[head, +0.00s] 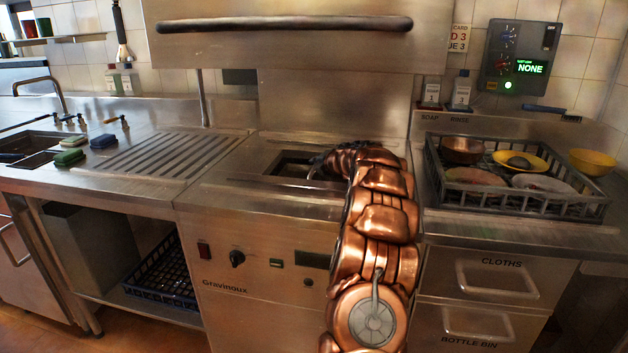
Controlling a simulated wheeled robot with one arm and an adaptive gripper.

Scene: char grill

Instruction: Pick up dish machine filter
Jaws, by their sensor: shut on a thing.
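The dish machine (262,245) stands in the middle, labelled Gravinoux, with its hood raised. A rectangular opening in its top holds the dark dish machine filter (292,170), seen only in part. My copper arm reaches up from the bottom to this opening. My gripper (318,168) is at the right side of the opening, small and dark, and shut on the filter. The fingertips and the exact grip are mostly hidden by the arm and the shadow.
The raised hood (280,35) hangs above the opening. A dark dish rack (520,205) with bowls and plates stands on the right counter. Left are a ribbed drainboard (165,155), a sink (30,148) and sponges (103,141). A lower shelf holds another rack (163,285).

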